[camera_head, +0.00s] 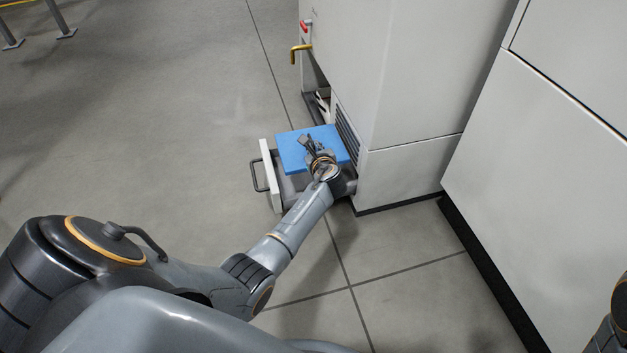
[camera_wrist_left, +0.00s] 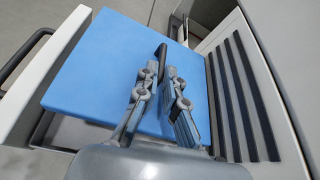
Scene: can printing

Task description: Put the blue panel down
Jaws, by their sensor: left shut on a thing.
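The blue panel (camera_head: 292,150) is a flat square plate. It lies over the pulled-out drawer (camera_head: 269,178) of the grey machine. In the left wrist view the panel (camera_wrist_left: 100,75) fills the middle, with a short black grip (camera_wrist_left: 162,50) standing on it. My left gripper (camera_head: 309,145) is above the panel, its fingers shut around that grip; they also show in the left wrist view (camera_wrist_left: 161,74). Whether the panel rests on the drawer or hangs just above it, I cannot tell. My right gripper is out of view.
The drawer's white front (camera_wrist_left: 55,62) and dark handle (camera_head: 256,175) stand left of the panel. The machine's wall with a slatted vent (camera_wrist_left: 245,95) rises close on the right.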

